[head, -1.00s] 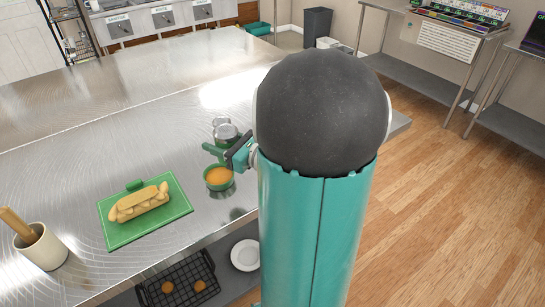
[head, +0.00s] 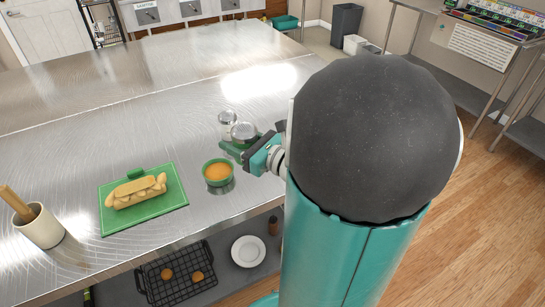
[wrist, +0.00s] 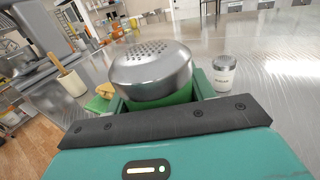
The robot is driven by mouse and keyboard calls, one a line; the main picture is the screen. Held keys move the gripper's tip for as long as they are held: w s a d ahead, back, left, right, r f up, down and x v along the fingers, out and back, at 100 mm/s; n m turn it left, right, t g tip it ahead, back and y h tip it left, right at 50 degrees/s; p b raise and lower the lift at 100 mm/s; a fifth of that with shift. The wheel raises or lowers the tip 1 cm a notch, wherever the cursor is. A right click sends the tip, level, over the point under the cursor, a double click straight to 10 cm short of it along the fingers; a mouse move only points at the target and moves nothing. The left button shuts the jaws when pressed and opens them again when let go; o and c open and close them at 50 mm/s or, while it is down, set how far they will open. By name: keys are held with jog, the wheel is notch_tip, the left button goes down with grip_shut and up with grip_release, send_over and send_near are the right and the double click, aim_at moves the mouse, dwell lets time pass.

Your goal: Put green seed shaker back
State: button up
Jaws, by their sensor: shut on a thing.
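The green seed shaker has a round, perforated silver lid (wrist: 152,66) over a green body (wrist: 160,98) in the wrist view. My gripper (wrist: 158,103) is shut on that body, with a green finger on each side and the lid above the fingers. In the head view the silver lid (head: 243,132) shows just above my gripper (head: 235,150), and the body is mostly hidden. A second silver-lidded shaker (head: 228,118) stands just behind it. In the wrist view this second shaker (wrist: 224,74) is pale and labelled, upright on the counter, apart from my gripper.
A green bowl of orange contents (head: 218,172) stands in front of my gripper.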

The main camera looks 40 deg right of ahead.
jog(key=shift+d+f, duration=0.1)
jog(key=shift+d, duration=0.15)
jog(key=w+d+f, duration=0.2)
jog(key=d+f, duration=0.1)
jog(key=d, duration=0.1)
jog(key=w+d+f, duration=0.2)
jog(key=d+f, duration=0.1)
jog(key=d, duration=0.1)
jog(key=w+d+f, duration=0.2)
jog(key=d+f, duration=0.1)
jog(key=shift+d, duration=0.4)
jog(key=shift+d+f, duration=0.25)
jog(key=shift+f, duration=0.15)
jog(key=shift+w+f, duration=0.1)
jog(key=shift+f, duration=1.45)
jog(key=shift+d+f, duration=0.1)
jog(key=shift+f, duration=0.05)
jog(key=o, duration=1)
